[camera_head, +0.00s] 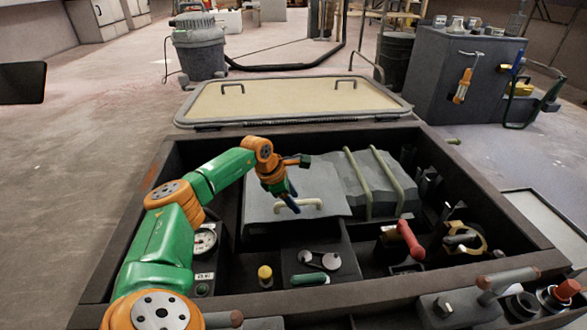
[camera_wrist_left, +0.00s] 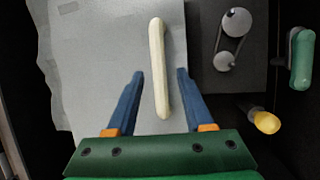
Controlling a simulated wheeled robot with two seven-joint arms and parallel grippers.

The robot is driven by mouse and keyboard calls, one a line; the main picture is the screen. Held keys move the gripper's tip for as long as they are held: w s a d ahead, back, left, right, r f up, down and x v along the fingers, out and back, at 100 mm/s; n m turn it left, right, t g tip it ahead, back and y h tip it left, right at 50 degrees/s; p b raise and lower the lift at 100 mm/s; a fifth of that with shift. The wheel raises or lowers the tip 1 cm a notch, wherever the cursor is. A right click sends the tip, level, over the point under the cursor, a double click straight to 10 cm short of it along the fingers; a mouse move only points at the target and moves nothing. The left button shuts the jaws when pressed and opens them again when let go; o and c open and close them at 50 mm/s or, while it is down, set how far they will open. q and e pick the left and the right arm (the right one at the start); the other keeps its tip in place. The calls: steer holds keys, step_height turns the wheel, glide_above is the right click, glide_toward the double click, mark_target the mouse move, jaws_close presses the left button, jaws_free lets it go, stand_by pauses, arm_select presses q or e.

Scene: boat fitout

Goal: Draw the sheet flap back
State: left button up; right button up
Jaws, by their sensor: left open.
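The sheet flap (camera_head: 322,181) is a grey sheet lying in the open dark box, with a pale bar handle (camera_head: 312,204) near its front edge. The grey sheet (camera_wrist_left: 95,60) spreads to the left beneath. My right gripper is not in view.
A belt and two pulleys (camera_head: 319,260), a yellow knob (camera_head: 265,273) and a gauge (camera_head: 204,241) sit in front of the flap. A strapped grey bundle (camera_head: 355,190) lies right of it. The box rim surrounds all; a pale hatch lid (camera_head: 290,100) lies behind.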

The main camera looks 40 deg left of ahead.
arm_select(q)
steer(key=shift+r, duration=0.1)
jaws_close()
stand_by(1.2)
